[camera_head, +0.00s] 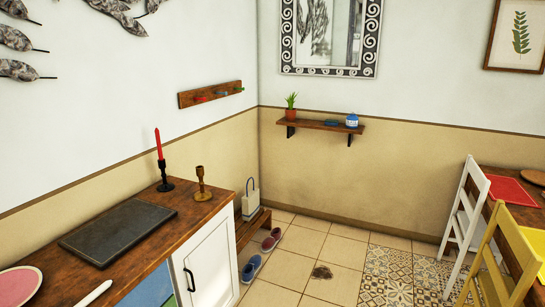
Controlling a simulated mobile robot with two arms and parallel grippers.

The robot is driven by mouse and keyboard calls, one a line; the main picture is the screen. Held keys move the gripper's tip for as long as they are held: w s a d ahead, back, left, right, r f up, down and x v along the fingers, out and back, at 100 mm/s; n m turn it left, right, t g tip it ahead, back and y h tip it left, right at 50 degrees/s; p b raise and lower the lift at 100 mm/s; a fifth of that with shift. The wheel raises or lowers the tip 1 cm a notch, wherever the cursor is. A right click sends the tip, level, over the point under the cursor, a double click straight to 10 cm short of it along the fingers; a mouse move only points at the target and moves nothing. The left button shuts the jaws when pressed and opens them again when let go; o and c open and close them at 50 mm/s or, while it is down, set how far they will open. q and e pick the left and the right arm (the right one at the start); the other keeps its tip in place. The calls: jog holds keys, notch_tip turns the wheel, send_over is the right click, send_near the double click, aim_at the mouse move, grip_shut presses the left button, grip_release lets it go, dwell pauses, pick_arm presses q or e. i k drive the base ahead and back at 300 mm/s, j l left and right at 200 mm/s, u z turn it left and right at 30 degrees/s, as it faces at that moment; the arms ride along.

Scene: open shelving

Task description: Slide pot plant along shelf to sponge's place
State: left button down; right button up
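A small potted plant (291,107) with green leaves and a reddish-brown pot stands upright near the left end of a wooden wall shelf (308,124) on the far wall. A flat dark teal item (331,122), perhaps the sponge, lies on the shelf near its middle. A blue and white jar (352,120) stands near the right end. The flat item is between the plant and the jar, apart from both. The shelf is far from the camera. Neither of my grippers shows in the head view.
A wooden-topped cabinet (185,209) at the left holds a dark board (118,230), a red candle (160,150) and a brass candlestick (201,183). Shoes (251,268) lie beside a low bench. White (466,215) and yellow (505,262) chairs stand right. Middle tiles look mostly clear.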

aim_at(291, 112)
jog(key=i+l+z, duration=0.3)
jog(key=i, duration=0.75)
jog(key=i+z, duration=0.3)
jog(key=i, duration=3)
